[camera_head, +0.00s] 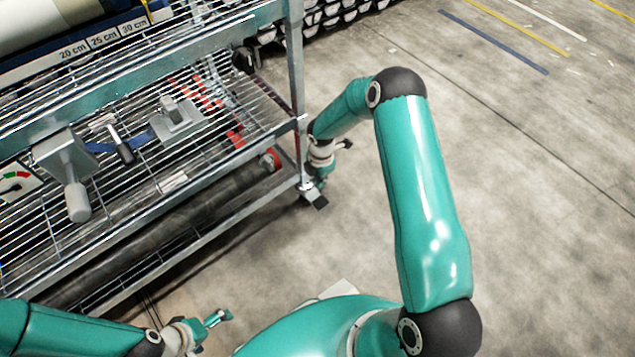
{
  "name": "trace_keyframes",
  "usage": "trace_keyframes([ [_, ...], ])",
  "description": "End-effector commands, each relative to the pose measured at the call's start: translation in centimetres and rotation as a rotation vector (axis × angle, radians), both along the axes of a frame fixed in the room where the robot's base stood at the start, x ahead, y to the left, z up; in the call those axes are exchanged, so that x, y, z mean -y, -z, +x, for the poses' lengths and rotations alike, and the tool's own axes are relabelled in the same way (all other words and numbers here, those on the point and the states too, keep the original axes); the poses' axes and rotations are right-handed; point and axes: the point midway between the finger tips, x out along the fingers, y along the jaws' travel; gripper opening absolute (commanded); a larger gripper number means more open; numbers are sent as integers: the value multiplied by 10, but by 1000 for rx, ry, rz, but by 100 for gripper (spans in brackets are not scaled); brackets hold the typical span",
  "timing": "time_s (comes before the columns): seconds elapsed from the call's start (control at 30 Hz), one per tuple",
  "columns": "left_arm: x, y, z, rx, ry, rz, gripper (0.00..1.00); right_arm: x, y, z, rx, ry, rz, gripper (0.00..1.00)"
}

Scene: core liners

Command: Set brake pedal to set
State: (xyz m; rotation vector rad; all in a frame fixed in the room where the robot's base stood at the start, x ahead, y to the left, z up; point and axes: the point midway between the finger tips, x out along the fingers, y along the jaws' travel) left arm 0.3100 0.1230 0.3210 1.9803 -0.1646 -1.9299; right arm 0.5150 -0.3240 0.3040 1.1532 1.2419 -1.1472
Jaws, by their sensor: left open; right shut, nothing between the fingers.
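A small grey block on a light plate (176,120) sits on the wire shelf at left in the head view. It may be the brake pedal, but I cannot tell for certain. Beside it is a short black-handled lever (123,148) on a blue part. A grey box with a thick grey handle (75,190) is nearer the left edge. My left gripper (212,331) is open and empty at the bottom, in front of and below the shelf. My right gripper (318,184) is shut and empty beside the rack's right corner post, apart from these parts. Its fingertips are small and partly unclear.
The metal rack's front rail (205,160) and corner post (297,90) border the shelf. A long dark cylinder (185,215) lies on the lower level. A gauge card (17,183) with red and green marks is at far left. The concrete floor (540,150) on the right is clear.

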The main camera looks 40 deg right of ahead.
Motion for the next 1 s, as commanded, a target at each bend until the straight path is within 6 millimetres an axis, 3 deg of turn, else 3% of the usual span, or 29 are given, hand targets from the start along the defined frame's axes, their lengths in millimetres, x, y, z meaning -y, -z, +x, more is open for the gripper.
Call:
trace_keyframes([
  [0.03, 0, 8, 0, 0, 0, 0, 100, 0, 15, -1, -2, 0, 1, 0],
  [0.2, 0, 22, 0, 0, 0, 0, 100, -1, 52, 0, -2, 1, 1, 0],
  [0.5, 0, 41, 0, 0, 0, 0, 100, 0, 99, 0, -1, 0, 0, 0],
  [0.97, 0, 44, 0, 0, 0, 0, 100, -1, 109, 1, 0, 0, 0, 0],
  [1.0, -2, 44, 1, 1, -10, 1, 100, -19, 109, 0, -1, -10, 2, 0],
])
